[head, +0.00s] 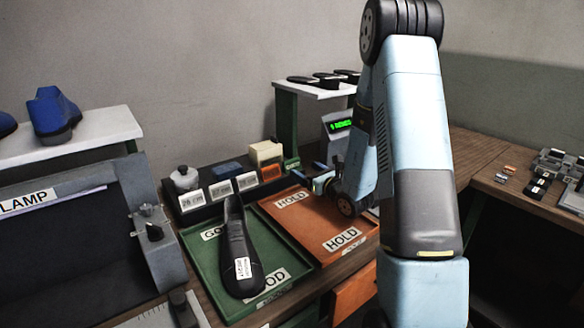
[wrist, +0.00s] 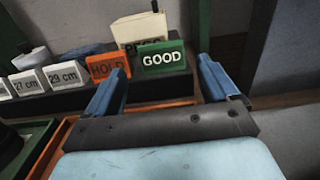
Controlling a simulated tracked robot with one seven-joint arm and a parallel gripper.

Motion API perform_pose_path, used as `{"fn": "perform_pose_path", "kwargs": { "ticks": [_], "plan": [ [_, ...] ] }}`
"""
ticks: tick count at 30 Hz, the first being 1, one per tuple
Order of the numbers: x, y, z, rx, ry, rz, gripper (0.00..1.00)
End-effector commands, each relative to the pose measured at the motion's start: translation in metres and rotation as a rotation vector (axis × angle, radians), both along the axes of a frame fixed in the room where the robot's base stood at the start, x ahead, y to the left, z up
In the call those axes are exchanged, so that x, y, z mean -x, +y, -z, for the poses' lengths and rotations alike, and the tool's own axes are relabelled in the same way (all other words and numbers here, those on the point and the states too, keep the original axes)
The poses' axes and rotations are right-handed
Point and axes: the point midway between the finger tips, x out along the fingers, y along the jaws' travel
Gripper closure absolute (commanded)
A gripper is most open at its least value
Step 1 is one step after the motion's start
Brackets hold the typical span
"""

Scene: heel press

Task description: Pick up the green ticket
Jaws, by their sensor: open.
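The green ticket (wrist: 163,58) reads GOOD and stands upright at the right end of the dark rack in the wrist view. A pale block lettered PRESS (wrist: 140,32) stands right behind it. My gripper (wrist: 162,78) is open, its two blue fingers spread left and right with the ticket ahead between them. Nothing is between the fingers. In the head view my gripper (head: 318,183) is low over the far end of the orange HOLD tray, partly hidden by my arm; I cannot make out the ticket clearly there.
An orange HOLD ticket (wrist: 109,66) stands just left of the green one, close to my left finger. White size cards (wrist: 67,75) stand further left. A black shoe (head: 237,250) lies on the green GOOD tray (head: 200,262). The orange HOLD tray (head: 318,225) looks empty.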

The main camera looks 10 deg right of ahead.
Motion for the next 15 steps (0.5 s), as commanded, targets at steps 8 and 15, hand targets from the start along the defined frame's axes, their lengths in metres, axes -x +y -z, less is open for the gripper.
{"fn": "perform_pose_path", "kwargs": {
  "ticks": [8,15],
  "plan": [
    [-0.018,0.007,-0.001,0.001,-0.001,-0.001,0.13],
    [-0.046,0.018,-0.005,0.001,-0.001,-0.002,0.13]
  ]
}}
